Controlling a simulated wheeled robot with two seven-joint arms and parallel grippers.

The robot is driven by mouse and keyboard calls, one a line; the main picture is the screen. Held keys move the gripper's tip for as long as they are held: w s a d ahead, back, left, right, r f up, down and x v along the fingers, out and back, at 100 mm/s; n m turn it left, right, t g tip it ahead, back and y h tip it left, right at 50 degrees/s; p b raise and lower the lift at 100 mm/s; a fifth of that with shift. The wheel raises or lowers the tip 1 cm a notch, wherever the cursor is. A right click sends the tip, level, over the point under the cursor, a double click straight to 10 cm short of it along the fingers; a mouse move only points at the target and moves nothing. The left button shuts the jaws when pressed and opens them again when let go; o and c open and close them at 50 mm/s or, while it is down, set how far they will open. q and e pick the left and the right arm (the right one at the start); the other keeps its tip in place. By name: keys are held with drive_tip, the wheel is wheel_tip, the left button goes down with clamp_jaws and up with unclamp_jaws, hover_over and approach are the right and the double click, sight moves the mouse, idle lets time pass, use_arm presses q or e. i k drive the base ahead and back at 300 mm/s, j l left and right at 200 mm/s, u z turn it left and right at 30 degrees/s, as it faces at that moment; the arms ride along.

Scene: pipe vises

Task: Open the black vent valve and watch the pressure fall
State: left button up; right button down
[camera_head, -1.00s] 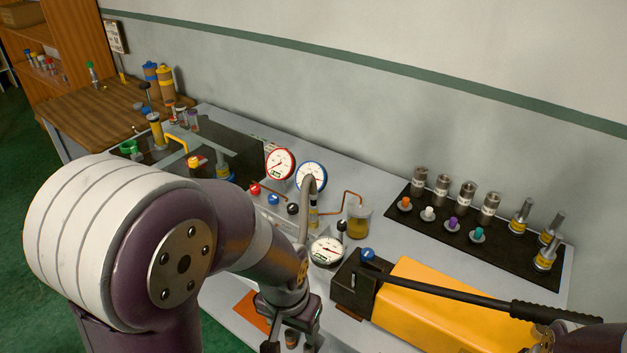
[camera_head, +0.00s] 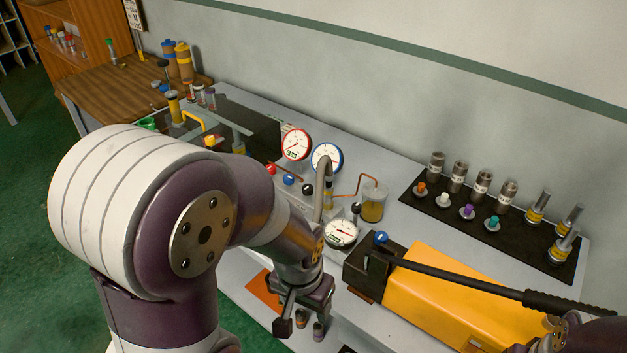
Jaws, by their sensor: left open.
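The black valve knob (camera_head: 307,189) is at the right end of a row with a red knob (camera_head: 270,168) and a blue knob (camera_head: 288,179) on the panel. A red-rimmed gauge (camera_head: 296,144) and a blue-rimmed gauge (camera_head: 327,157) stand behind the row. My left gripper (camera_head: 301,327) is open and points down at the bench's front edge, apart from the black knob. My right arm shows only in the bottom right corner; its fingers are out of view.
A yellow pump (camera_head: 440,290) with a long black lever (camera_head: 460,277) fills the front right. A jar of amber fluid (camera_head: 373,202) stands beside the gauges. A black mat (camera_head: 407,196) with fittings lies behind. My left arm covers the bench's left front.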

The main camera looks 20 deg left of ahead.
sight(307, 189)
drive_tip(key=i+j+z, duration=0.2)
drive_tip(key=j+z, duration=0.15)
drive_tip(key=j, duration=0.2)
drive_tip(key=i+j+z, duration=0.1)
drive_tip(key=j+z, duration=0.25)
drive_tip(key=j, duration=0.25)
drive_tip(key=j+z, duration=0.35)
drive_tip(key=j, duration=0.25)
drive_tip(key=i, duration=0.05)
